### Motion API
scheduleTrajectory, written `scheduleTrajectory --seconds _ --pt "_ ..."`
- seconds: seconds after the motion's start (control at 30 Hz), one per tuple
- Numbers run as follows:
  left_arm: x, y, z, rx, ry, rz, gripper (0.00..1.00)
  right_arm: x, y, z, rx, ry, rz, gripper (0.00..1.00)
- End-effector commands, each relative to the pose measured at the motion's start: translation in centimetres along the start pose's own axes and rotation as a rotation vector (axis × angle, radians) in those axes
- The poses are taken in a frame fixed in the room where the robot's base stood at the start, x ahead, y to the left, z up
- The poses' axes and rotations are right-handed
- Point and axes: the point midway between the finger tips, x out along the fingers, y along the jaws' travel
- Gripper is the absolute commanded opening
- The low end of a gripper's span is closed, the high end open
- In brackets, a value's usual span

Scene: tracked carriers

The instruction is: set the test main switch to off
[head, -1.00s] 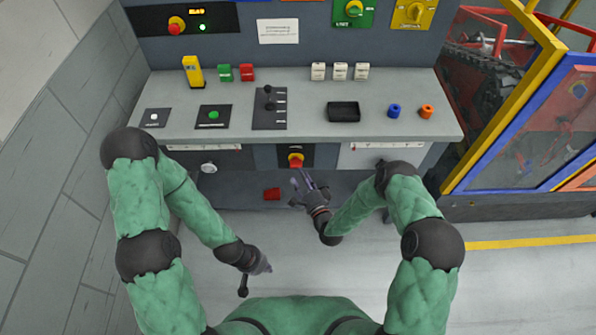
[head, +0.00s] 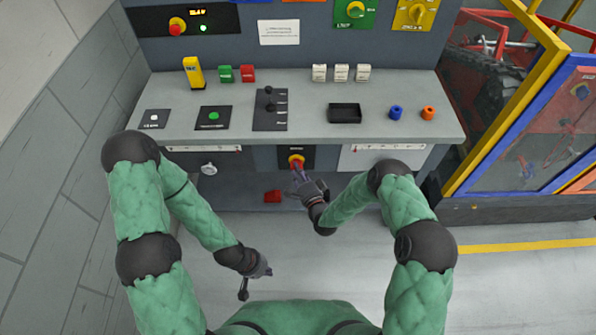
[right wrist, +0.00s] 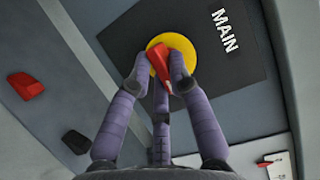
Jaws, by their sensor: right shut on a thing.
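The main switch is a red handle on a yellow disc on a black plate, low on the bench front, in the head view (head: 296,160). In the right wrist view the yellow disc (right wrist: 181,47) and red handle (right wrist: 159,61) show beside the word MAIN. My right gripper (head: 299,174) is at the switch, with its fingers (right wrist: 161,75) closed around the red handle. The handle is partly hidden by the fingers. My left gripper (head: 256,278) hangs low and empty, away from the bench; its fingers are too small to judge.
A red block (head: 272,196) lies below the bench, left of the switch. Above, the bench top (head: 300,120) carries buttons, a black tray (head: 344,113) and coloured blocks. A yellow-and-blue framed cage (head: 535,130) stands at the right.

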Motion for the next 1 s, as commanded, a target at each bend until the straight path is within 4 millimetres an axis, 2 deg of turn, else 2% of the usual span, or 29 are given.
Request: scheduleTrajectory --seconds 0.27,0.47,1.0 --pt "-0.1 0.0 0.0 0.000 0.000 0.000 0.00 0.0 -0.1 -0.1 -0.033 0.001 0.013 0.00" --pt "-0.4 0.1 0.0 0.000 0.000 0.000 0.00 0.0 -0.2 -0.1 -0.129 0.000 0.053 0.00" --pt "-1.3 0.5 0.1 0.000 0.000 0.000 0.00 -0.1 -0.5 -0.1 -0.584 -0.001 0.242 0.00"
